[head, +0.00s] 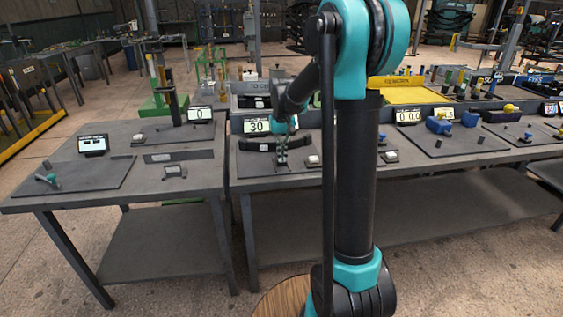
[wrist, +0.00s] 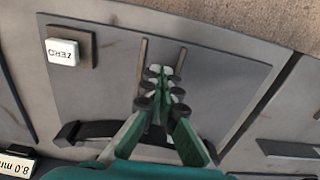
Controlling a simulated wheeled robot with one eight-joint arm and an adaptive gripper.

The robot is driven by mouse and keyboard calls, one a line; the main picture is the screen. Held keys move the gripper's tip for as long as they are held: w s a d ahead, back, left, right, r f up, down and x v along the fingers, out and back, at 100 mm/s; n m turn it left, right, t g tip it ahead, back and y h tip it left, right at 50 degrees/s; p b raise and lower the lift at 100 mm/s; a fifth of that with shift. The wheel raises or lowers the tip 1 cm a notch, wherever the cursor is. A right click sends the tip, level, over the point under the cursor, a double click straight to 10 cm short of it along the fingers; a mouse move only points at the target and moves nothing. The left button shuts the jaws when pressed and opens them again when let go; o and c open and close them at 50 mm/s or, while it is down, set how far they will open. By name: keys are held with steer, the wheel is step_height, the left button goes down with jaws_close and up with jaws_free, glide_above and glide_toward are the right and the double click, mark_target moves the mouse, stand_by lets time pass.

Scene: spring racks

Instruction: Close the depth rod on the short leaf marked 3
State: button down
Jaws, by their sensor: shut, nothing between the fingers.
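My gripper (head: 282,155) reaches down over the middle station of the front bench. In the wrist view its fingers (wrist: 162,78) are together with nothing between them, over a grey plate (wrist: 95,95). I cannot make out a mark 3 or tell which part is the depth rod.
A white ZERO button (wrist: 62,52) sits on the plate. A display (head: 257,126) stands behind the leaf. Another station's plate (head: 75,177) is on the left table. Blue blocks (head: 438,125) stand on the bench at right. My arm hides part of the bench.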

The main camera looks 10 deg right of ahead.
stand_by(0.5)
step_height(320, 180, up, 7)
stand_by(1.1)
steer(key=shift+s, duration=0.1)
steer(key=s+d+f+t, duration=0.2)
steer(key=s+f, duration=0.6)
steer(key=s, duration=0.5)
steer(key=s+d+f+t, duration=0.2)
steer(key=s+f, duration=0.6)
steer(key=s, duration=0.6)
steer(key=shift+r, duration=0.1)
stand_by(0.7)
